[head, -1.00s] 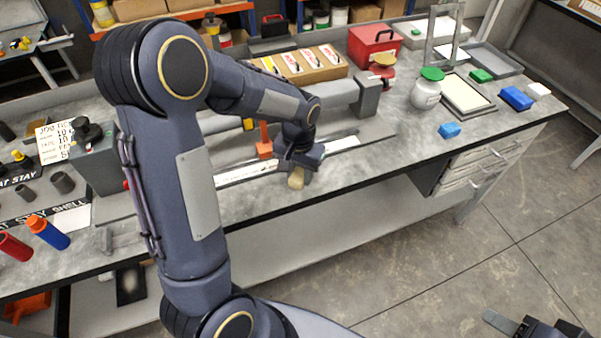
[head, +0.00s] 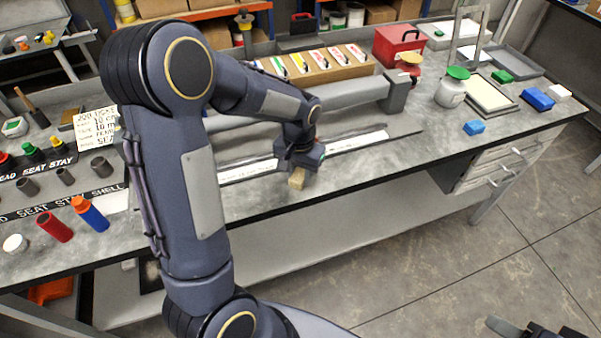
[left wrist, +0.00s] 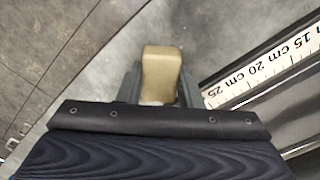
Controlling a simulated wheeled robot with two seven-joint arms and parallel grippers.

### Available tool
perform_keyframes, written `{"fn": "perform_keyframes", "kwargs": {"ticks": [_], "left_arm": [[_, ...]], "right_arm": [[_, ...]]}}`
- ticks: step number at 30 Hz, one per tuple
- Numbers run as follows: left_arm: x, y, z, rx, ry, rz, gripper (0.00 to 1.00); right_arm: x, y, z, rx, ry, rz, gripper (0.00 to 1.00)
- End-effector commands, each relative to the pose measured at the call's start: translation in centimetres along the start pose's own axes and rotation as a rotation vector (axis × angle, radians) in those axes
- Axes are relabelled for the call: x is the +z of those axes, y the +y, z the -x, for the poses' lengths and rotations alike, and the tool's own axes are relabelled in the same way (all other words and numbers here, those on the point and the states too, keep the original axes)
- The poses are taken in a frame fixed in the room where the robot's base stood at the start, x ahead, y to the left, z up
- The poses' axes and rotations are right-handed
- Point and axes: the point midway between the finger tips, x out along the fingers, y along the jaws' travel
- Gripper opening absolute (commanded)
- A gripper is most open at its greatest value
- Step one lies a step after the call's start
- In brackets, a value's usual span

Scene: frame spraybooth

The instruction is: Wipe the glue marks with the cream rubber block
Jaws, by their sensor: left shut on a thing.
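My left gripper (head: 299,166) is shut on the cream rubber block (head: 297,179), low over the front part of the grey bench (head: 400,160). In the left wrist view the block (left wrist: 161,70) sticks out between the two dark fingers (left wrist: 160,90). I cannot tell whether it touches the bench. I cannot make out the glue marks; the arm and gripper hide part of the bench. A dark part of my right gripper (head: 510,328) shows at the bottom right edge, its jaws unclear.
A ruler strip (left wrist: 262,80) lies beside the gripper. Behind it are a grey bar (head: 355,97), a cardboard box (head: 325,68) and a red case (head: 398,45). Red (head: 54,228) and blue (head: 91,215) cylinders stand left. The bench front edge is close.

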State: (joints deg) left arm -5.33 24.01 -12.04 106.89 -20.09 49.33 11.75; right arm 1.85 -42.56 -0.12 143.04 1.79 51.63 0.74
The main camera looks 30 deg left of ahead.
Motion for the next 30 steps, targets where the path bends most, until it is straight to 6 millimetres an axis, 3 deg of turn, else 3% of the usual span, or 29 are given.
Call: {"fn": "perform_keyframes", "kwargs": {"ticks": [4, 21, 30], "left_arm": [[-0.1, -0.1, 2.8, 0.0, 0.002, 0.0, 0.11], [-0.5, -0.3, 7.7, 0.0, 0.001, -0.001, 0.11], [-0.5, -0.3, 8.1, 0.001, 0.0, -0.002, 0.11]], "right_arm": [[-0.7, -0.6, 1.3, 0.0, 0.0, 0.0, 0.49], [-2.4, -2.1, 4.7, 0.0, 0.0, 0.0, 0.49], [-2.5, -2.2, 4.9, 0.0, 0.0, 0.0, 0.49]]}}
